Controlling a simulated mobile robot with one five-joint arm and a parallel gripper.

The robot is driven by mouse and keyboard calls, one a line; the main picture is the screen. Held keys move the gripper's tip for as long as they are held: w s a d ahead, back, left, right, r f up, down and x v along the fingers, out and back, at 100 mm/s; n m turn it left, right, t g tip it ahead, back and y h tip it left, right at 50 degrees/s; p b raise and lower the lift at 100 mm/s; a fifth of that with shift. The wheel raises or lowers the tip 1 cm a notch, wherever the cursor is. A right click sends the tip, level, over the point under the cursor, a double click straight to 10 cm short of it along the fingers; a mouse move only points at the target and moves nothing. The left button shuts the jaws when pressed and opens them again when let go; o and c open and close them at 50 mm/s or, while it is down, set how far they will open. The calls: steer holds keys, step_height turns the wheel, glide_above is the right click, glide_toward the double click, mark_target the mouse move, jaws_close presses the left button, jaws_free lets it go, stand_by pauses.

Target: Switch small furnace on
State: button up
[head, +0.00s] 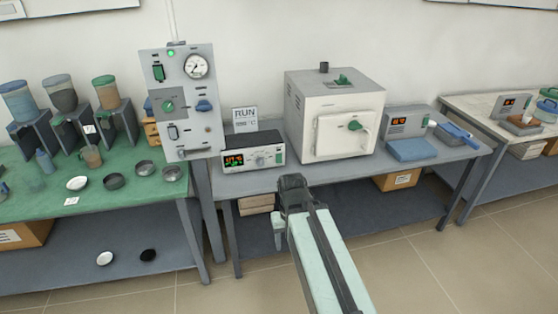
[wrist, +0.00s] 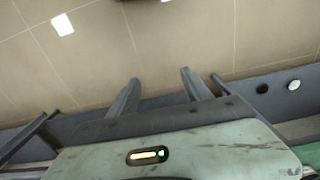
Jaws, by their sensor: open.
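In the head view, my arm's end is in front of the bench, below the control box and furnace, touching neither.
A grey panel (head: 182,100) with a gauge, switches and a lit green lamp stands left of the control box. A second display unit (head: 407,122) and a blue pad (head: 412,150) are at right. A green table (head: 110,205) with dishes is at left.

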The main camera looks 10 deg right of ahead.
jaws_close()
stand_by(1.5)
